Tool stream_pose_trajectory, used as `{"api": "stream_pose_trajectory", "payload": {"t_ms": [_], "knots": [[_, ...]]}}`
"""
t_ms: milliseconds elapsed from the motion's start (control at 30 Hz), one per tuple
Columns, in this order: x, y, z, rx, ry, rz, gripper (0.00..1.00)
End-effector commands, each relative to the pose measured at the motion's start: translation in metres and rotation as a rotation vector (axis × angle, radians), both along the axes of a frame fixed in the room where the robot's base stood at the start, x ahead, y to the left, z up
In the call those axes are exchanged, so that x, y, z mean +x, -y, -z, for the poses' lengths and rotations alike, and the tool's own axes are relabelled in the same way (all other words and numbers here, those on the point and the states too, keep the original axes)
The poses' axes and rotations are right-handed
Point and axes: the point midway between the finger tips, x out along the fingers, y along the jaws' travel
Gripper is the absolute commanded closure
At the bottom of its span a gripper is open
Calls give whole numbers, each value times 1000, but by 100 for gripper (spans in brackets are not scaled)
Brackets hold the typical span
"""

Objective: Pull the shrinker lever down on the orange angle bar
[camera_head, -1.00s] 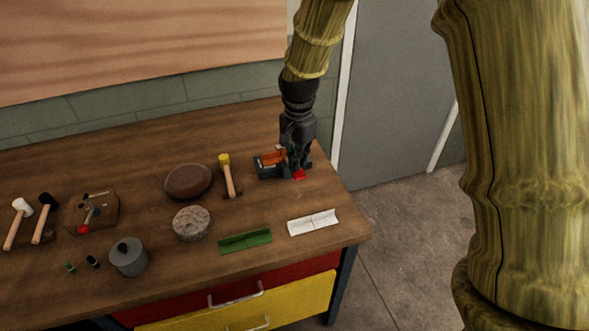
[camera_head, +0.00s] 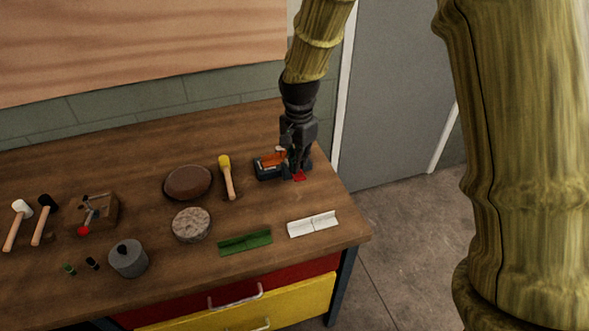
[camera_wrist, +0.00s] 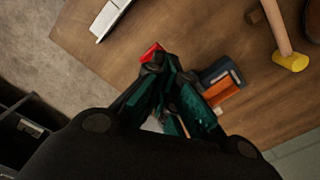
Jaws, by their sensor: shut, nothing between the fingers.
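The orange angle bar (camera_head: 271,160) lies in a dark shrinker tool (camera_head: 266,173) near the back right of the workbench; it also shows in the wrist view (camera_wrist: 220,93). A red lever end (camera_head: 299,177) sits low at the front right of the tool, right by my fingertips; it shows in the wrist view (camera_wrist: 152,50) just past them. My gripper (camera_head: 297,170) is shut with nothing between its fingers, pointing down beside the tool. The fingers hide most of the lever, and I cannot tell whether they touch it.
A yellow-headed mallet (camera_head: 227,178) and a brown pad (camera_head: 188,182) lie left of the tool. A white angle piece (camera_head: 313,223) and a green one (camera_head: 245,242) lie at the front. The bench's right edge is close to my gripper.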

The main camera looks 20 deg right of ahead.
Motion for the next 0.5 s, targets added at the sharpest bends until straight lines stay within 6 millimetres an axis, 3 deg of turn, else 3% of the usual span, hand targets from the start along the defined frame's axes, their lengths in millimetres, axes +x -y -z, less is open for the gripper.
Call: {"api": "stream_pose_trajectory", "payload": {"t_ms": [500], "knots": [[0, 0, 9, 0, 0, 1, 100]]}}
